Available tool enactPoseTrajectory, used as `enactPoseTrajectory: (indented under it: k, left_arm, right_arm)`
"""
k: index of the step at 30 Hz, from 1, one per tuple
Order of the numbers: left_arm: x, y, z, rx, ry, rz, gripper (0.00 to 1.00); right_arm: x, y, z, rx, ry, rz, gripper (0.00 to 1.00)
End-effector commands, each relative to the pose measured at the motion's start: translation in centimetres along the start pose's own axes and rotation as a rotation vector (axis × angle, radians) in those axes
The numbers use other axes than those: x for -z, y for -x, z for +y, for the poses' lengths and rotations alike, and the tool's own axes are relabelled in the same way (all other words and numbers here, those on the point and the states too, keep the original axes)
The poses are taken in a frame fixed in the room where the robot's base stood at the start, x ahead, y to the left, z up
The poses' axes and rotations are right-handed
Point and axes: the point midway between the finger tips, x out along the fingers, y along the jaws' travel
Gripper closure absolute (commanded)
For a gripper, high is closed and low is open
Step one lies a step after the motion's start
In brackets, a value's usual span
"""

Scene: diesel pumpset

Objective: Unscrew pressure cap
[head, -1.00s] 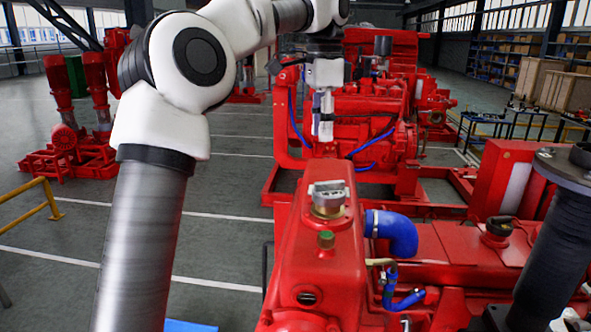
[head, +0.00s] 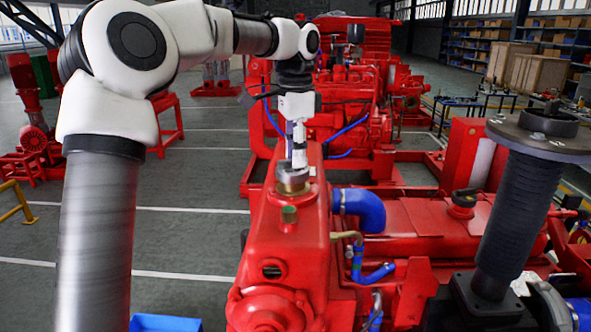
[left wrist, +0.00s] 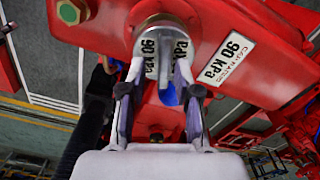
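The grey pressure cap (head: 292,182) sits on the brass-coloured filler neck on top of the red tank (head: 275,235). In the left wrist view the cap (left wrist: 152,42) is round, marked 90 kPa, with a raised bar across its middle. My left gripper (head: 298,162) points down at the cap from above. In the left wrist view its two fingers (left wrist: 160,75) are apart, on either side of the raised bar, with gaps visible. The fingertips overlap the cap in view; I cannot tell whether they touch it. My right gripper is not in view.
A brass and green plug (head: 289,215) stands on the tank in front of the cap. A blue hose (head: 362,208) leaves the tank's right side. Open floor lies to the left.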

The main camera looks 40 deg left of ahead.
Motion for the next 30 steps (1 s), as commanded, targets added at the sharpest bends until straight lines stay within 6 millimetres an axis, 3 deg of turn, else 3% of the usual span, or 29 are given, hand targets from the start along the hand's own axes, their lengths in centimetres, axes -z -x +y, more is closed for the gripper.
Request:
enactPoseTrajectory:
  k: [1, 2, 4, 14, 24, 30]
  left_arm:
    - [0.0, 0.0, 0.0, 0.000, 0.000, 0.000, 0.68]
    - [0.0, 0.0, 0.0, 0.000, 0.000, 0.000, 0.75]
    - [0.0, 0.1, 0.0, -0.001, 0.001, 0.001, 1.00]
    - [-0.1, 0.1, 0.0, -0.002, 0.025, -0.003, 1.00]
    - [-0.2, 0.1, -0.2, -0.002, 0.682, -0.006, 1.00]
    - [-0.2, 0.0, -0.3, 0.000, 0.790, -0.005, 1.00]
  right_arm:
    - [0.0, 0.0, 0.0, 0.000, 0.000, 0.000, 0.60]
    - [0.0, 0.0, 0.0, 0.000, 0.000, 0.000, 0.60]
    - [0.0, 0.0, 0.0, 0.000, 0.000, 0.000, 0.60]
    - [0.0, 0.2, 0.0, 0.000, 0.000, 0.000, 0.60]
    - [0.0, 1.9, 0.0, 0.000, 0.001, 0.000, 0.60]
    - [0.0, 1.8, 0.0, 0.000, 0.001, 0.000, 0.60]
